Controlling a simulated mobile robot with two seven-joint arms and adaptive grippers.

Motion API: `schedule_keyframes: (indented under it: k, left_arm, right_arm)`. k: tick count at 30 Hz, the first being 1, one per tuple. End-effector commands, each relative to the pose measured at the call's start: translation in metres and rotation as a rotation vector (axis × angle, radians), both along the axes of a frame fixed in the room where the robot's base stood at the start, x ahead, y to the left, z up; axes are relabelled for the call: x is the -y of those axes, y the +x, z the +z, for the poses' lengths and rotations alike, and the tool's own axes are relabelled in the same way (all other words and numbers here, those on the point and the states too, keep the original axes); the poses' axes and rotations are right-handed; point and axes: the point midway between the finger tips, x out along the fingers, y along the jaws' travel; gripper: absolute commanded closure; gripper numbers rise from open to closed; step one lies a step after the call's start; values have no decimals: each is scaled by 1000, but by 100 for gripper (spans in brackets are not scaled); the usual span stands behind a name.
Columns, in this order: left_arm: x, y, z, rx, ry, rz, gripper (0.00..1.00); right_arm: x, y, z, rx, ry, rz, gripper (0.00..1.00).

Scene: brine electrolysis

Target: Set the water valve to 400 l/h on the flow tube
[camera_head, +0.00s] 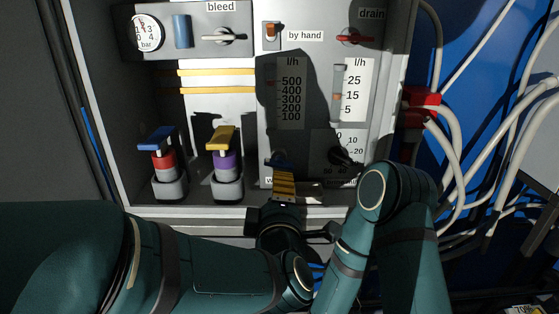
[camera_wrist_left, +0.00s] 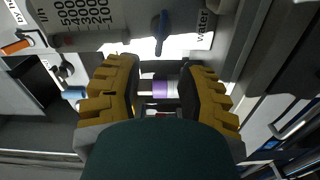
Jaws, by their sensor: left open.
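The water valve has a blue handle (camera_head: 281,158) low on the grey panel, partly hidden by my left gripper in the head view. In the left wrist view the blue handle (camera_wrist_left: 160,31) lies beside the "water" label. My left gripper (camera_head: 284,184) is at the panel just below this handle. Its yellow fingers (camera_wrist_left: 165,92) are spread, and the handle shows beyond their tips; I cannot tell whether they touch it. My right gripper is not in view.
Right of it are a 5–25 l/h flow tube (camera_head: 338,92), a black knob (camera_head: 343,156) and a red drain handle (camera_head: 355,38). Blue-topped (camera_head: 156,140) and yellow-topped (camera_head: 221,138) valves stand left. Pale cables (camera_head: 470,125) hang at right.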

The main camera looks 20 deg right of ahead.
Motion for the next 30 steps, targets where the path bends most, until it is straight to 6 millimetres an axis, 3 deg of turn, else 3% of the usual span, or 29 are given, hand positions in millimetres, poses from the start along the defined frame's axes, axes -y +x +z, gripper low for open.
schedule_keyframes:
  k: [9,15,21,30]
  left_arm:
    - [17,62,2,-2,4,2,61]
    - [26,91,2,-1,3,1,61]
    - [30,104,1,-2,3,-1,61]
    - [30,106,0,-1,2,-1,61]
  right_arm:
    - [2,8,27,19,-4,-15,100]
    - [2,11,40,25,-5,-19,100]
    - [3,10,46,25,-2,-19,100]
    - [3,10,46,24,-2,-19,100]
